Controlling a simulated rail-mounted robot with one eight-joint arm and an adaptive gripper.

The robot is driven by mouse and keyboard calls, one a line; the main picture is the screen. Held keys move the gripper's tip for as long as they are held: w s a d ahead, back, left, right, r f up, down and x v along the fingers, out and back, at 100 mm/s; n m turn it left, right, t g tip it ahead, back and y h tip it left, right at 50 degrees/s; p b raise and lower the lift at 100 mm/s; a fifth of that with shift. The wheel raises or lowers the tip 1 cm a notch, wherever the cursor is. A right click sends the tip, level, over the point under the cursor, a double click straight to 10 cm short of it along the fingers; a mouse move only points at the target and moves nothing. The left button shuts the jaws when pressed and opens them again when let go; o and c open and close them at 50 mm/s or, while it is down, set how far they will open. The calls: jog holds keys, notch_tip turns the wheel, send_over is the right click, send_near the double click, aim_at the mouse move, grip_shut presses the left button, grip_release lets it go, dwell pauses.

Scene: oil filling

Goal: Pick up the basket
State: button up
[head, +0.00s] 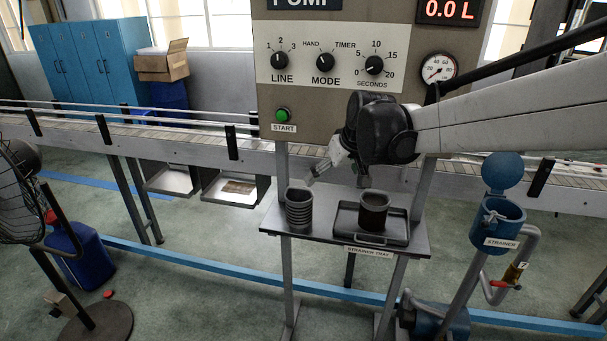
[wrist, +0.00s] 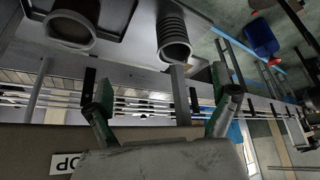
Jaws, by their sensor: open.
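A dark round basket (head: 373,211) stands upright in the black strainer tray (head: 345,234) on the small shelf. A grey ribbed cylinder (head: 299,210) stands on the shelf left of the tray; I cannot tell whether it is also a basket. My gripper (head: 311,181) is open and empty above the shelf, near the ribbed cylinder and up and left of the dark basket. In the wrist view, my gripper's fingers (wrist: 162,95) are spread, with the ribbed cylinder (wrist: 173,45) beyond them at top centre and the dark basket (wrist: 70,30) at top left.
The pump panel (head: 345,95) with knobs and a green start button rises behind the shelf. A blue strainer (head: 497,222) with its lid raised stands at right. A conveyor (head: 190,140) runs behind. A fan (head: 18,195) and a blue can (head: 77,265) are at left.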

jog(key=n, duration=0.1)
send_near(300, 199)
notch_tip(300, 199, up, 3)
jog(key=d, duration=0.2)
jog(key=shift+g+y, duration=0.3)
jog(key=x, duration=0.9)
jog(key=shift+w+a+f, duration=0.15)
jog(key=shift+w+a, duration=0.05)
jog(key=x, duration=0.4)
jog(key=shift+s+a+f, duration=0.15)
jog(key=shift+s+f, duration=0.05)
jog(key=shift+s, duration=0.2)
jog(key=shift+w+a+f, duration=0.15)
jog(key=shift+w+f, duration=0.05)
jog(key=shift+f, duration=0.35)
jog(key=c, duration=1.4)
